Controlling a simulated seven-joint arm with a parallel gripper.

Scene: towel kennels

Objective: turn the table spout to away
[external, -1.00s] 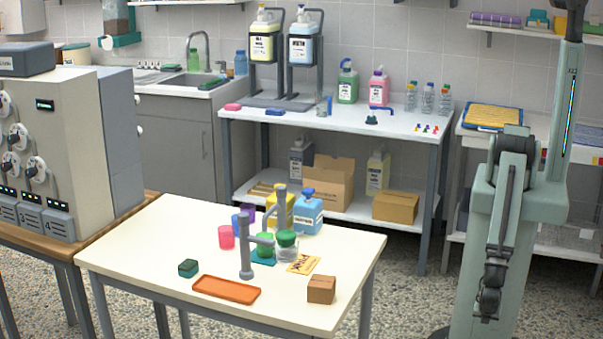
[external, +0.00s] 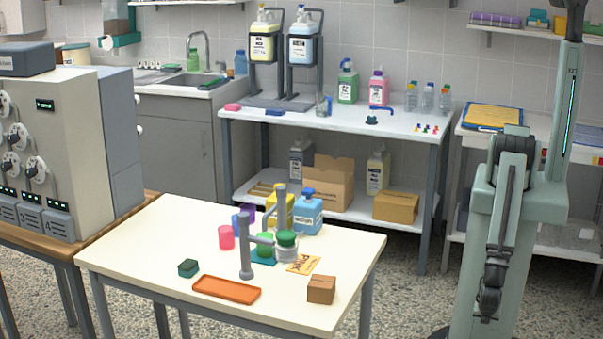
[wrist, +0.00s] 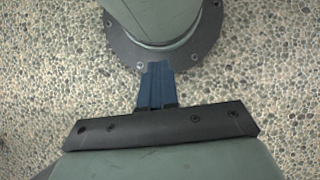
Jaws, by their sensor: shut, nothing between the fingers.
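The cream table (external: 150,240) stands in front. I take this for the spout, but cannot be sure. A blue pump bottle (external: 308,215) and a yellow bottle (external: 272,212) stand at the back. My gripper (wrist: 157,70) shows in the wrist view, blue fingers together and empty, above the speckled floor, away from the table.
A pink cup (external: 226,237), an orange tray (external: 226,288), a dark green block (external: 188,268), a small brown box (external: 321,290) and a yellow card (external: 304,264) surround the posts. The table's left part is clear. A white bench (external: 350,118) stands behind, a grey machine (external: 60,150) at left.

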